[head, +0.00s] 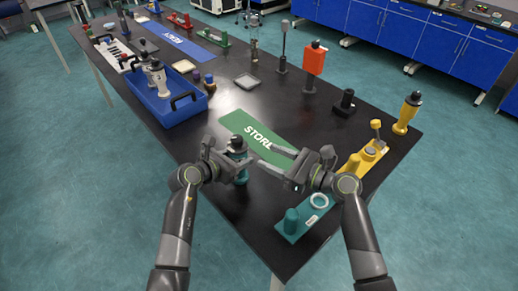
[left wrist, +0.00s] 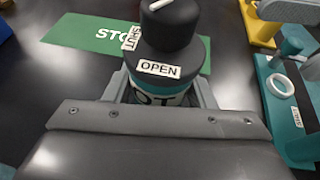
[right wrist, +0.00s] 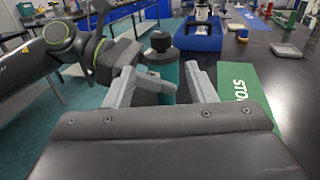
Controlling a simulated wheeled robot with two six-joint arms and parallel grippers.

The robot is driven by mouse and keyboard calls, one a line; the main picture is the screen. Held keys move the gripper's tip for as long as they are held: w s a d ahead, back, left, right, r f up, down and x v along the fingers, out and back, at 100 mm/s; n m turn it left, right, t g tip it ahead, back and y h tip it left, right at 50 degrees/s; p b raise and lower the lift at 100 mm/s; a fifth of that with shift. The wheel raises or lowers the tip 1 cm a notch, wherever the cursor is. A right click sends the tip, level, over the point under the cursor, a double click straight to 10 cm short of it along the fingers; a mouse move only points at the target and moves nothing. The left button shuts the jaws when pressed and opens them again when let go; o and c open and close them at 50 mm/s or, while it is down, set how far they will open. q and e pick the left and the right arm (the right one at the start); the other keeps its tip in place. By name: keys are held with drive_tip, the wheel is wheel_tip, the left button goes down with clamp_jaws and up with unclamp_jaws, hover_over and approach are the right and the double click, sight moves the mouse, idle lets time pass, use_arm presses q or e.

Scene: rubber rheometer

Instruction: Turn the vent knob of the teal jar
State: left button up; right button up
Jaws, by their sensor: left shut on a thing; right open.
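The teal jar (head: 241,174) stands upright on the black table at the near edge of the green STORE mat. Its black vent knob (left wrist: 166,28) is on top, with a white line on its upper face. An OPEN label faces the camera in the left wrist view, and a SHUT label is on the far left side. My left gripper (head: 232,160) is shut on the jar's body below the knob. My right gripper (head: 268,158) is open and empty, to the right of the jar. In the right wrist view the jar (right wrist: 165,70) shows beyond and between its fingers.
The green STORE mat (head: 245,122) lies behind the jar. A teal rack (head: 292,232) with a white ring and a yellow rack (head: 354,168) stand to the right, near a yellow jar (head: 408,112). A blue tray (head: 172,113) holding a pale jar is at the back left.

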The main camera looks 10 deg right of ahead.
sight(237, 138)
drive_tip(key=shift+w+d+n+g+y, duration=1.2)
drive_tip(key=shift+w+n+g, duration=0.8)
drive_tip(key=shift+g, duration=0.8)
drive_tip(key=x, duration=0.4)
drive_tip(key=r+x, duration=0.1)
drive_tip(key=x, duration=0.7)
drive_tip(key=shift+s+a+r, duration=0.1)
drive_tip(key=shift+s+r, duration=0.05)
drive_tip(key=shift+r, duration=0.05)
